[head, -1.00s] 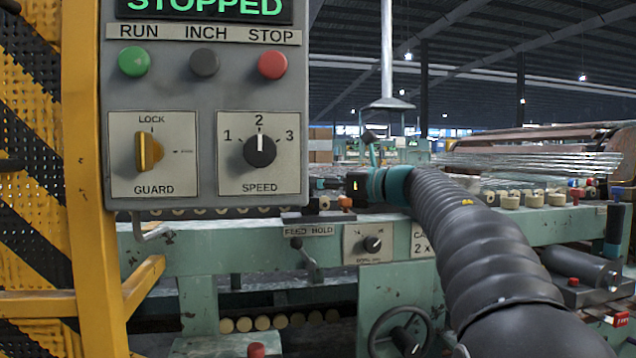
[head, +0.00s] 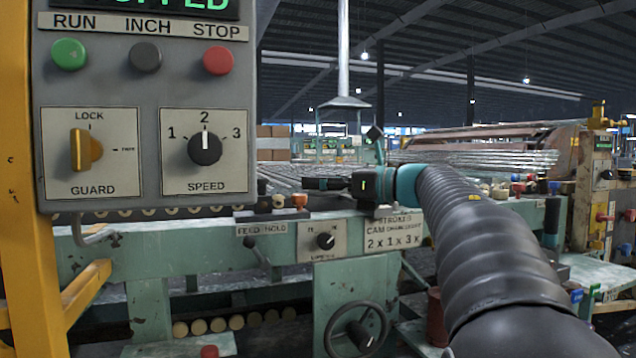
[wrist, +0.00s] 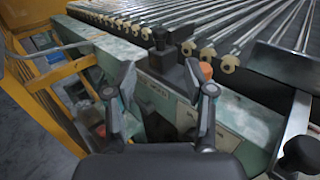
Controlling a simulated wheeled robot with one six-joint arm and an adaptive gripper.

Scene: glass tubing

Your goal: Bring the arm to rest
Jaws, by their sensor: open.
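My arm reaches from the lower right of the head view to the middle. My gripper (head: 312,184) points left there, small and dark, in front of the glass tubes. In the wrist view my gripper (wrist: 159,75) shows two black fingers spread apart with nothing held between them. Beneath and beyond the fingers is the green machine rail with its small fittings. I cannot tell from these views how far the fingertips are above the rail.
A grey control panel (head: 150,95) hangs close on the left beside a yellow post (head: 18,150). The green machine frame (head: 150,262) carries a handwheel (head: 357,330). Glass tubes (wrist: 232,28) lie on rollers in the wrist view. An orange-capped fitting (wrist: 206,70) stands near the right finger.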

